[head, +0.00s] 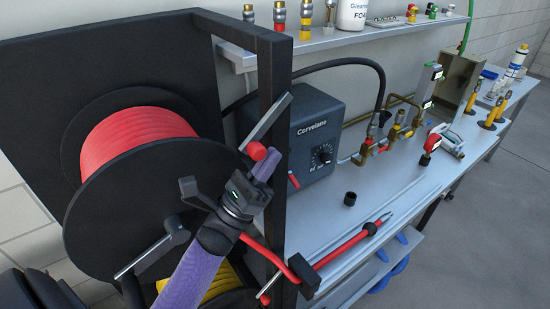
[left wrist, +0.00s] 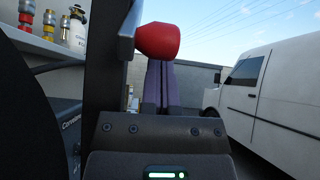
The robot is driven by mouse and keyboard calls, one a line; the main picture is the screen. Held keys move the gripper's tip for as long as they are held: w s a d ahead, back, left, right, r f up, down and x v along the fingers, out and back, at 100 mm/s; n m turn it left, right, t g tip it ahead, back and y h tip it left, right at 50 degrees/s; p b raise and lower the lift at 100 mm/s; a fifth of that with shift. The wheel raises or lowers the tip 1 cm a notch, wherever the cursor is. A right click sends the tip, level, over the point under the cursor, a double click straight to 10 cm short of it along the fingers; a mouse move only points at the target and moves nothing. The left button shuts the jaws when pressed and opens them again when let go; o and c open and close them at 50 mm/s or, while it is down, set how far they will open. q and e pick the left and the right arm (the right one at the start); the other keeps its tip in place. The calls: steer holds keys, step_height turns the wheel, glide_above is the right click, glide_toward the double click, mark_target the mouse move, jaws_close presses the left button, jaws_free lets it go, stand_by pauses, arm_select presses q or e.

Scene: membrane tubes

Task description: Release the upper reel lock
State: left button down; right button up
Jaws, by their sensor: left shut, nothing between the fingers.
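The upper reel lock is a grey lever (head: 270,118) on the black frame post, with a red knob (head: 256,151) at its lower end. The knob shows large in the left wrist view (left wrist: 158,40), at the fingertips. My left gripper (head: 264,166) has purple fingers, shut and empty, with the tips right at the knob. In the left wrist view the shut fingers (left wrist: 160,80) point at the knob's underside; I cannot tell whether they touch it. The upper reel (head: 130,145) carries red hose. My right gripper is not in view.
The black frame post (head: 272,100) stands close beside my gripper. A lower reel with yellow hose (head: 222,280) is partly hidden by my arm. A grey Corvelane box (head: 318,140) and brass fittings stand on the bench (head: 320,220). A red-handled wand (head: 345,245) lies along its front.

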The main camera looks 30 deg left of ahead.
arm_select(q)
steer(key=shift+s+a+r, duration=0.1)
steer(key=shift+s, duration=0.05)
